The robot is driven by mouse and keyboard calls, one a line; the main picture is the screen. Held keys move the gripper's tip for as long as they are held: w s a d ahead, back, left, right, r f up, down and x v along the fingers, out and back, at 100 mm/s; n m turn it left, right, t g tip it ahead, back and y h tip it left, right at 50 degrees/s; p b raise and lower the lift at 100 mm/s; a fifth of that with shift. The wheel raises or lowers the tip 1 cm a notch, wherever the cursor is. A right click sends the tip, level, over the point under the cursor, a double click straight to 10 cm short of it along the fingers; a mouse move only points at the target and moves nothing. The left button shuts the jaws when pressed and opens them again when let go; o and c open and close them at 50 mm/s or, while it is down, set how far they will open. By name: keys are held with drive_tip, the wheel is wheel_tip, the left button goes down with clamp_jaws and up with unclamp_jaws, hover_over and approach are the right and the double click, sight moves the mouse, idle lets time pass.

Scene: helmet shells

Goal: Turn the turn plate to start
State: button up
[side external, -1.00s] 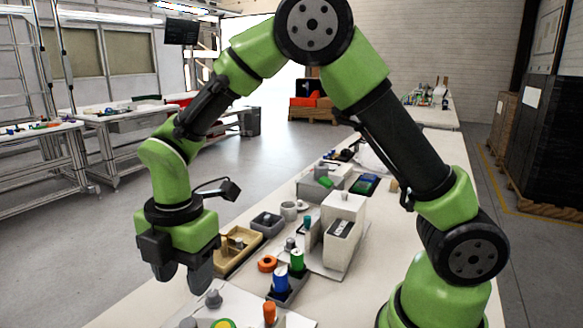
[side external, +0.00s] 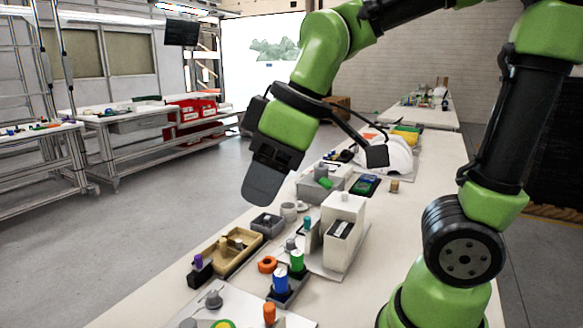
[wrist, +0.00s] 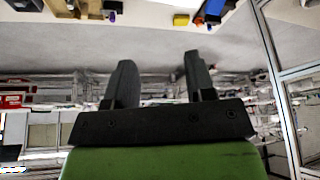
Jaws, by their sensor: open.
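My gripper (side external: 262,192) hangs tilted in the air above the left edge of the long table. In the wrist view its two dark fingers (wrist: 158,62) are spread apart with nothing between them. A white board (side external: 238,298) lies at the near end of the table. It carries a grey knob (side external: 213,299) and a yellow-green disc (side external: 223,324) cut off by the bottom edge of the picture. I cannot tell which of these parts is the turn plate. My gripper is well away from them, higher and farther back.
A tan tray (side external: 231,246), an orange ring (side external: 267,264), blue and green cylinders (side external: 281,281) and a white box-shaped device (side external: 343,230) stand on the table. A white helmet shell (side external: 398,158) lies farther back. Open floor lies left of the table.

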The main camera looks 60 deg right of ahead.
drive_tip(key=s+m, duration=0.2)
drive_tip(key=s+d+r+m+t, duration=0.1)
drive_tip(key=shift+m, duration=0.3)
idle(0.3)
drive_tip(key=n+g+h, duration=0.2)
drive_tip(key=n+g, duration=0.3)
drive_tip(key=n, duration=0.2)
hover_over(188, 324)
wheel_tip(188, 324, down, 15)
drive_tip(key=shift+d+r, duration=0.1)
drive_tip(key=shift+d, duration=0.05)
drive_tip(key=shift+f+g, duration=0.3)
drive_tip(key=shift+f, duration=0.4)
wheel_tip(188, 324, down, 9)
drive_tip(key=shift+f, duration=0.1)
clamp_jaws()
